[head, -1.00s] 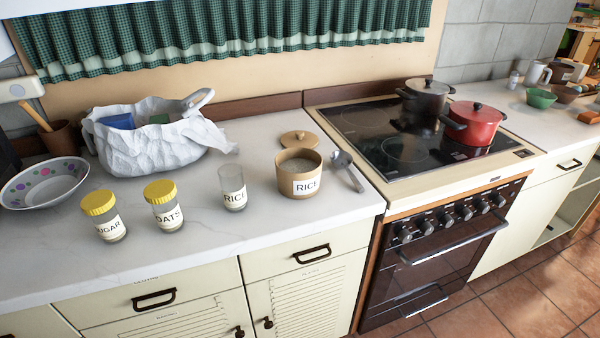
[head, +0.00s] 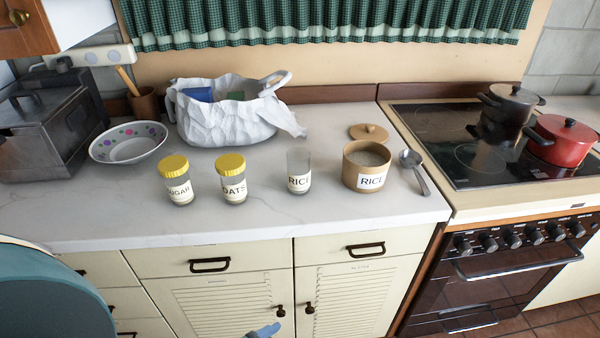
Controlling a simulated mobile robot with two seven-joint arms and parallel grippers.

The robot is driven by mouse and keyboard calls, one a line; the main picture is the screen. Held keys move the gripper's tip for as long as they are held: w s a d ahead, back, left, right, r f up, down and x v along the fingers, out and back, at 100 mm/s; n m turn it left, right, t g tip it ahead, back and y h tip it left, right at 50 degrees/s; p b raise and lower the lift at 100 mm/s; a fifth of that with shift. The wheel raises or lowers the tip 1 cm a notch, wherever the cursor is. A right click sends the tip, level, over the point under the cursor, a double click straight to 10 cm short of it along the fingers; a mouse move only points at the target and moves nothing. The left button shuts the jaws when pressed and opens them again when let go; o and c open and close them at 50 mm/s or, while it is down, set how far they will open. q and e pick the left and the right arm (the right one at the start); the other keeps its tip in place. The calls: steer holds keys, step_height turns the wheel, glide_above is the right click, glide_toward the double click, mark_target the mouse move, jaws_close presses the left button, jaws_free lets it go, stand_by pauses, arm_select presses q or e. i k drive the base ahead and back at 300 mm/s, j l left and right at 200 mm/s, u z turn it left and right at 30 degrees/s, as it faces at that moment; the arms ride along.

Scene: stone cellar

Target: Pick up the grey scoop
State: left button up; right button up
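The grey scoop (head: 414,171) lies on the white counter just right of the open tan rice canister (head: 364,177). Its round bowl points back and its handle runs forward to the right, near the counter's right end by the stove. It looks apart from the canister. A teal rounded part of my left arm fills the lower left corner. A small blue tip shows at the bottom edge; I cannot tell what part it is. Neither gripper can be made out.
A glass rice jar (head: 299,171), an oats jar (head: 232,178) and a sugar jar (head: 176,180) stand left of the canister. Its lid (head: 369,133) lies behind. A white bag (head: 230,122) and bowl (head: 128,143) sit farther back. A red pot (head: 563,141) stands on the stove.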

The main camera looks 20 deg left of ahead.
mark_target(410, 159)
steer(key=i+l+u, duration=0.1)
steer(key=u, duration=0.3)
steer(key=l+u, duration=0.6)
steer(key=u, duration=0.15)
steer(key=l+u, duration=0.4)
steer(key=l, duration=0.65)
steer(key=k+l, duration=0.1)
steer(key=l, duration=0.45)
steer(key=l+u, duration=0.1)
steer(key=l, duration=0.4)
steer(key=k, duration=0.05)
